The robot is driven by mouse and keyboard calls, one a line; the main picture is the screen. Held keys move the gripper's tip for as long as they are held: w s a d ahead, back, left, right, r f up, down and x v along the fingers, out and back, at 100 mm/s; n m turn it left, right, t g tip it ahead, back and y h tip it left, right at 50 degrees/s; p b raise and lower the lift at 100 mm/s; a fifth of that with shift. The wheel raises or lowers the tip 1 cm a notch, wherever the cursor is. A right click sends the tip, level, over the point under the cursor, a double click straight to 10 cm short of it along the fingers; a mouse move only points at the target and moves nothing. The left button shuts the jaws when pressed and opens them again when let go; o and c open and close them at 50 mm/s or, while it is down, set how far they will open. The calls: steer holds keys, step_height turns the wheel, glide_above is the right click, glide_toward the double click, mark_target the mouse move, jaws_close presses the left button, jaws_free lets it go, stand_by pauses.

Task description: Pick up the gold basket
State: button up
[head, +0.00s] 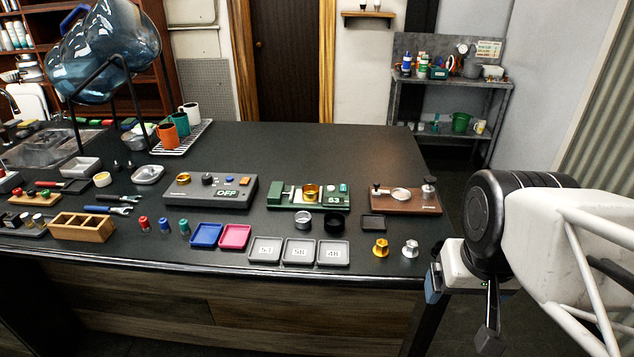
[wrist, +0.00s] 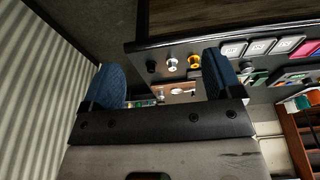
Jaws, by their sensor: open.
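A gold basket (head: 311,191), a short round cup, sits in the green fixture (head: 284,197) marked 53 near the middle of the counter. A smaller flared gold piece (head: 381,248) stands near the counter's front right edge beside a similar silver piece (head: 410,248). The wrist view also shows the gold piece (wrist: 194,62) and silver piece (wrist: 172,65) beyond my fingers. My gripper (wrist: 165,85) is open and empty, its blue pads wide apart. In the head view it hangs off the counter's right end, well right of the basket and touching nothing.
Grey trays (head: 299,251) with number labels, a pink tray (head: 235,236) and a blue tray (head: 206,235) line the front edge. Silver (head: 303,220) and black (head: 333,223) rings stand before the fixture. A brown tamping stand (head: 405,201) is to its right. The counter behind is clear.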

steer(key=w, duration=0.1)
steer(key=n+g, duration=0.3)
steer(key=n, duration=1.7)
glide_above(310, 192)
steer(key=s, duration=0.2)
steer(key=f, duration=1)
steer(key=shift+w+a, duration=0.25)
steer(key=shift+f, duration=1.25)
